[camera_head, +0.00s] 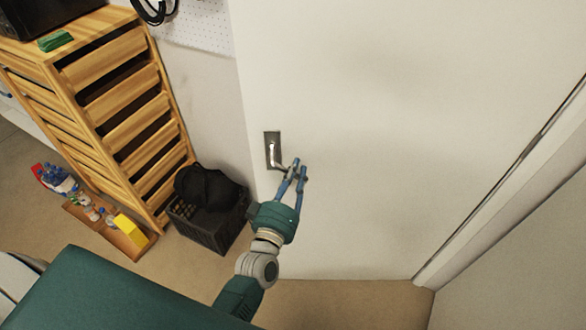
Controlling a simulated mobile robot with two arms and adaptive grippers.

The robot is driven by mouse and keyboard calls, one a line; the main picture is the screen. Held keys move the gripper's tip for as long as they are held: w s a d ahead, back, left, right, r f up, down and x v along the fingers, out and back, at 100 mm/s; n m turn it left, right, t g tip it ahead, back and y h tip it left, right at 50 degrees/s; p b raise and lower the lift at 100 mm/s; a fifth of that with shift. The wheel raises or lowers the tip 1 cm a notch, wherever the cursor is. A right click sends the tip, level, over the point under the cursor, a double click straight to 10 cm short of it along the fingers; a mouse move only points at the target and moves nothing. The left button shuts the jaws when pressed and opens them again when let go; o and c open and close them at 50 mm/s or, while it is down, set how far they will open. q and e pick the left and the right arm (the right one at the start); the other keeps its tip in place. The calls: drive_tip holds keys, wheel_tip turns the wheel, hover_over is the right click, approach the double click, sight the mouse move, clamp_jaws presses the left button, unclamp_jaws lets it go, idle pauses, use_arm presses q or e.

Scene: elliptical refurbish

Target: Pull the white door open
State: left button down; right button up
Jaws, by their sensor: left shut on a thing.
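The white door (380,120) fills the middle and right of the head view. It has a metal lever handle (272,150) on a dark plate near its left edge. My left gripper (298,172), with blue fingers, is at the free end of the handle. It is shut on the handle, and its fingers cover the lever's tip. I cannot tell from this view whether the door stands slightly ajar. My right gripper is not in view.
A wooden slatted drawer unit (110,95) stands at the left. A black crate (208,222) with a dark bag (207,187) sits beside the door's left edge. A box with bottles and a yellow item (130,229) lies on the floor. Bare floor shows below the door.

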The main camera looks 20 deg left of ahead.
use_arm(q)
drive_tip(key=shift+w+a+r, duration=0.15)
drive_tip(key=shift+w, duration=0.15)
drive_tip(key=c, duration=1.6)
unclamp_jaws()
drive_tip(key=shift+s, duration=0.45)
drive_tip(key=s, duration=1.1)
drive_tip(key=shift+s+d+f, duration=0.25)
drive_tip(key=shift+s+f, duration=0.05)
drive_tip(key=shift+s, duration=0.05)
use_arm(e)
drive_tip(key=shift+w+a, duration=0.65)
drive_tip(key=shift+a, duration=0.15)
